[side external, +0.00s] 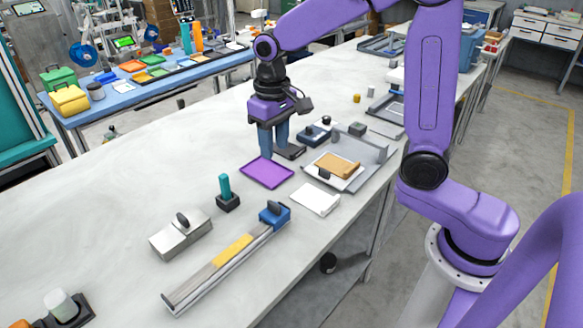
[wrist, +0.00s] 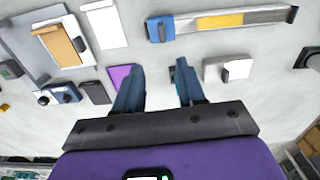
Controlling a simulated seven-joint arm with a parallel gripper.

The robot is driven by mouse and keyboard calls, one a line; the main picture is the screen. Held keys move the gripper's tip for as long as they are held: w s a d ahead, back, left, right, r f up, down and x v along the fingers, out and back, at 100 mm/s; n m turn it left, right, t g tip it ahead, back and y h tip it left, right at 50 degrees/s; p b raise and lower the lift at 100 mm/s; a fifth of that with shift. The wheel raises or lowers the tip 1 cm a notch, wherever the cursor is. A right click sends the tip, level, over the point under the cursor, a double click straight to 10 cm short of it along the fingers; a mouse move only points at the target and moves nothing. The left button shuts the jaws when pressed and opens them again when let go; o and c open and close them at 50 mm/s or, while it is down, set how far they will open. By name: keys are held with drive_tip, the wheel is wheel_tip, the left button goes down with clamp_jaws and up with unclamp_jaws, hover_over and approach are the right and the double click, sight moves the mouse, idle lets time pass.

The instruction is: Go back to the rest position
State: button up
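My gripper (side external: 273,150) points down over the middle of the long light-grey table (side external: 130,195). Its two blue fingers are apart with nothing between them. In the wrist view the gripper (wrist: 159,68) also shows open and empty, with bare tabletop in the gap. A flat purple sheet (side external: 267,173) lies on the table close to the fingers; in the wrist view the left finger covers part of it (wrist: 119,76). A dark flat slab (side external: 291,151) lies just right of the fingers. I cannot tell the exact fingertip height above the table.
A grey tray (side external: 373,153) with a tan block stands at right, beside a white pad (side external: 316,200). A blue-ended rail (side external: 228,258), a teal-handled piece (side external: 225,187) and a grey box (side external: 180,235) stand in front.

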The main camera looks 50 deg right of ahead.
drive_tip(key=s+d+f+n, duration=0.1)
drive_tip(key=s+d+n, duration=0.2)
drive_tip(key=s+n, duration=0.9)
drive_tip(key=s, duration=1.3)
drive_tip(key=shift+d+f, duration=0.2)
idle(0.6)
